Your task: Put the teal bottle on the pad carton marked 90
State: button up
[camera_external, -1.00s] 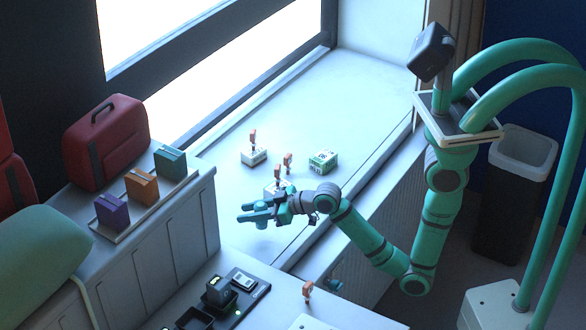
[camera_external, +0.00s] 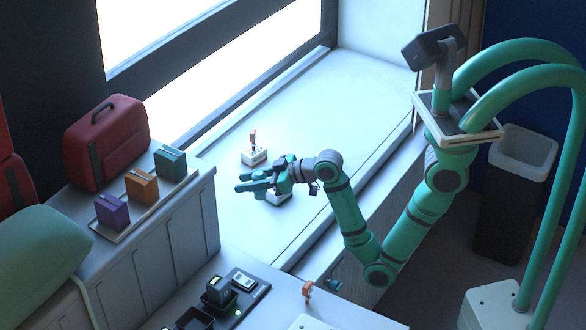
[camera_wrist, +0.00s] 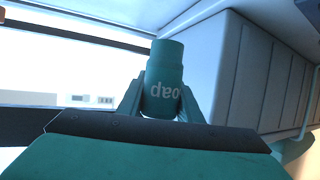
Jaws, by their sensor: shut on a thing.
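The teal bottle (camera_wrist: 164,78), with white letters reading "oap", stands between the two fingers of my gripper (camera_wrist: 160,103) in the wrist view. My gripper is shut on it. In the external view my gripper (camera_external: 256,183) is above the white window sill, and I cannot clearly tell the bottle from the teal fingers there. A white carton (camera_external: 254,157) with an orange clip-like thing on top sits behind the gripper. Another white carton (camera_external: 280,198) is partly hidden under the gripper. No 90 can be read on either. The green-and-white carton is hidden behind my arm.
The sill (camera_external: 345,105) is bare toward the back. A tray with purple (camera_external: 111,212), orange (camera_external: 142,186) and teal (camera_external: 170,161) boxes stands left, beside a red case (camera_external: 106,142). A black tray (camera_external: 243,297) and an orange thing (camera_external: 307,290) are in front.

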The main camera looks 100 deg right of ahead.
jog(key=s+d+r+m+g+h, duration=0.2)
jog(key=s+d+m+g+h, duration=0.5)
jog(key=s+d, duration=2.25)
notch_tip(320, 180, down, 13)
jog(key=w+d, duration=0.1)
jog(key=d, duration=0.1)
jog(key=shift+m+t, duration=0.4)
jog(key=shift+f, duration=0.2)
jog(key=o, duration=1.1)
jog(key=shift+c, duration=0.2)
